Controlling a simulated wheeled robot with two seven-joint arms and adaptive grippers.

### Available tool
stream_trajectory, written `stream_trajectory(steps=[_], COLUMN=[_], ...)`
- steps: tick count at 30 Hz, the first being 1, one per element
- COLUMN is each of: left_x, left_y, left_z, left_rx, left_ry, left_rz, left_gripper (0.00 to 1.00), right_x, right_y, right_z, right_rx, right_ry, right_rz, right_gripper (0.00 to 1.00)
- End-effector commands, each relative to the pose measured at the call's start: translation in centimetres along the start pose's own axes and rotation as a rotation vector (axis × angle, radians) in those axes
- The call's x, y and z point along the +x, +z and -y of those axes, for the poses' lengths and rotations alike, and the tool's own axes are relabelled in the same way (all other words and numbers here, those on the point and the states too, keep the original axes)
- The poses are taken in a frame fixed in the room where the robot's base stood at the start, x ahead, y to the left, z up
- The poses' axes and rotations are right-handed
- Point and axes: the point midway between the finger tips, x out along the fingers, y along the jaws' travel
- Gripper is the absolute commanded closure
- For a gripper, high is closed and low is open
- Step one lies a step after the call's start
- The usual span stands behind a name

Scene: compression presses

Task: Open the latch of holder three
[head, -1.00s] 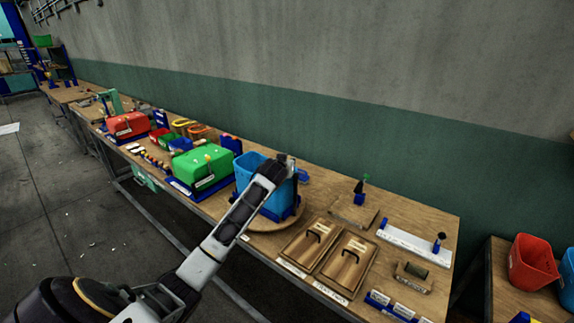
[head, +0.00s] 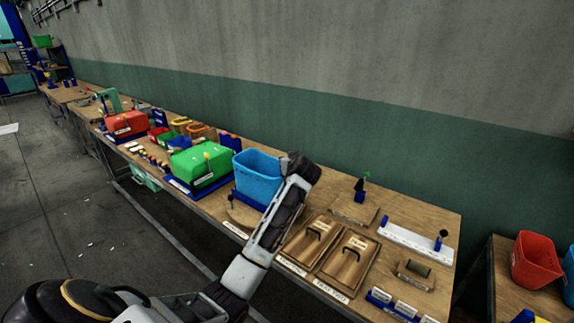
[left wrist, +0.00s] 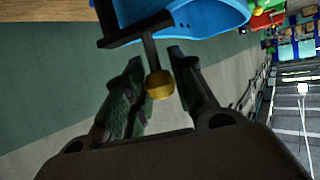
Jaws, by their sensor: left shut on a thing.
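In the left wrist view a yellow ball knob (left wrist: 160,84) sits on a dark stem with a dark crossbar (left wrist: 135,30), between the two fingers of my left gripper (left wrist: 156,66). The gripper is shut on this knob. A blue bin (head: 257,177) stands beside my left arm in the head view, and its rim also shows in the left wrist view (left wrist: 195,15). In the head view the dark end of my left arm is right of the bin; its fingers and the knob are hidden. I cannot read which holder is number three. My right gripper is not in view.
Two wooden panels with black handles (head: 310,240) (head: 347,265) lie right of my arm. A white rail (head: 410,243) and a small block with labels (head: 392,304) are farther right. A green box (head: 201,166) and red box (head: 126,124) stand to the left.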

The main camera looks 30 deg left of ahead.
Motion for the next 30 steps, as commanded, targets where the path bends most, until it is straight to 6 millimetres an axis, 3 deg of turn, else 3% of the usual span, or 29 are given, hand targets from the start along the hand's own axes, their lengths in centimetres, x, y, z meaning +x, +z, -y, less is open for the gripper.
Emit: stream_trajectory(steps=[30], left_x=[-1.3], left_y=[0.9], left_z=[-0.8], left_rx=[-0.185], left_ry=[-0.451], left_rz=[0.003], left_gripper=[0.98], right_x=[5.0], right_y=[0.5], right_z=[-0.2], right_rx=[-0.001], right_ry=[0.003], right_rz=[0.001], right_gripper=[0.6])
